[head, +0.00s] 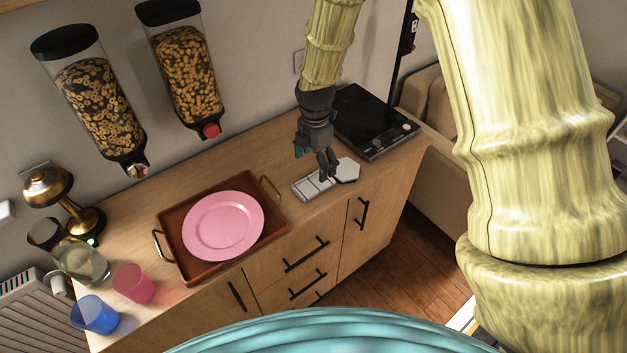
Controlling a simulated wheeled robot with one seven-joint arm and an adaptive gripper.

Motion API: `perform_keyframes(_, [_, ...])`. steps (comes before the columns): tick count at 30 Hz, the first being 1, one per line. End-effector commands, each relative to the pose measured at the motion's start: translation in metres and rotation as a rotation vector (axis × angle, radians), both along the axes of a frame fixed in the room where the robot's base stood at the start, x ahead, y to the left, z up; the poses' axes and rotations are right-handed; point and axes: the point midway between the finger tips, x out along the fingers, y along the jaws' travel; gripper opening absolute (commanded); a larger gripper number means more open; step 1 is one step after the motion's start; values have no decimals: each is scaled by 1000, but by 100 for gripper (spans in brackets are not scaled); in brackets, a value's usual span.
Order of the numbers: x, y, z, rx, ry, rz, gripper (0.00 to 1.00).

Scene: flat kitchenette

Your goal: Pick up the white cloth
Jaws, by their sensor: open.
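A white, flat thing that looks like the white cloth (312,188) lies on the wooden counter, left of the black hob. Its left part shows dark lines, and a paler angular part extends to the right behind my fingers. I cannot tell whether these are one piece or two. My gripper (328,169) points down at the middle of it, with its dark fingers open. The fingers hide part of the white thing. I cannot tell whether they touch it.
A brown tray (176,222) with a pink plate (223,226) is to the left. A black hob (370,121) stands right behind. Cups (134,284) and a brass lamp (48,185) are far left. Two cereal dispensers (100,106) hang on the wall.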

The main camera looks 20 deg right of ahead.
Motion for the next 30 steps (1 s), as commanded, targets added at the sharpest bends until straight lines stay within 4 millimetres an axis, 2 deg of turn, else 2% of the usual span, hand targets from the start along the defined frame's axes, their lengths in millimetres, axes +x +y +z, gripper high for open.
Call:
perform_keyframes(6, [0, 0, -23, 0, 1, 0, 86])
perform_keyframes(19, [0, 0, -42, 0, 1, -2, 86])
perform_keyframes(30, [3, 4, -74, 0, 0, -3, 86])
